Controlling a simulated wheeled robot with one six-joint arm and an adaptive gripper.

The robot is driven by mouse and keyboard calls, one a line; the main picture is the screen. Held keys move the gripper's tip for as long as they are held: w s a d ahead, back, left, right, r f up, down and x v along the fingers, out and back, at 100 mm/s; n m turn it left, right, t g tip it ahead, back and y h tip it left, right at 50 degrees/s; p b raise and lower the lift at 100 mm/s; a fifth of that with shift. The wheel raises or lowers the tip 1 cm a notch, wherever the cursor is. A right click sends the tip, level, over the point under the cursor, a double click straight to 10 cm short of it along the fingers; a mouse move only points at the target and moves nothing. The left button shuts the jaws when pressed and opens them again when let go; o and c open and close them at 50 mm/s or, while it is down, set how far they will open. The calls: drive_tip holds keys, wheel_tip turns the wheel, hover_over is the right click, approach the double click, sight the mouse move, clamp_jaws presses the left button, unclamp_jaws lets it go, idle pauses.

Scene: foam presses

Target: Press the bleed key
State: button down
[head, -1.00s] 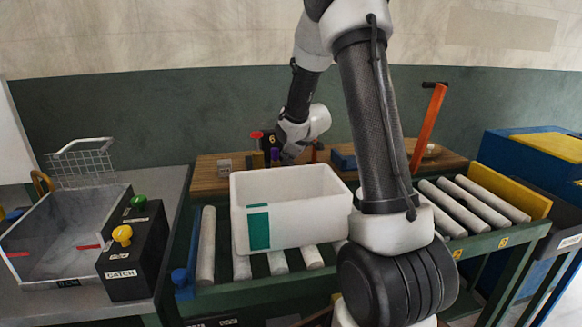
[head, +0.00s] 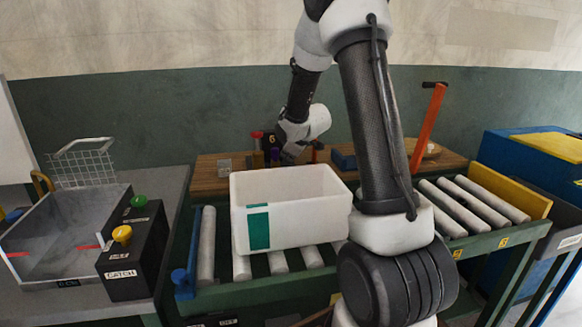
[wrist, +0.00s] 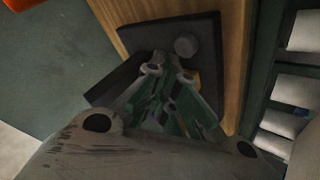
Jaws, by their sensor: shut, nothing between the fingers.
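No key in view carries a readable bleed label, so I cannot tell which part is the bleed key. A dark panel (wrist: 207,35) on the wooden shelf shows in the wrist view, with a round grey knob (wrist: 186,46) on it. My gripper (wrist: 168,72) is over this panel, its fingers shut and empty, with the tips just left of and below the knob in the picture. The fingers hide part of the panel, including most of a yellowish patch. In the head view, a red-topped part (head: 257,134) and a purple part (head: 275,154) stand beside my wrist.
A white bin (head: 300,225) stands on the roller conveyor in front of the wooden shelf (head: 208,180). A black box (head: 130,262) with green and yellow knobs, marked CATCH, is at left. An orange lever (head: 430,125) rises at right.

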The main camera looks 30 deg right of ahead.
drive_tip(key=shift+f, duration=0.1)
drive_tip(key=shift+f, duration=0.35)
drive_tip(key=shift+f, duration=0.55)
idle(0.8)
drive_tip(key=shift+r, duration=1)
drive_tip(key=shift+r, duration=0.1)
drive_tip(key=shift+r, duration=2.4)
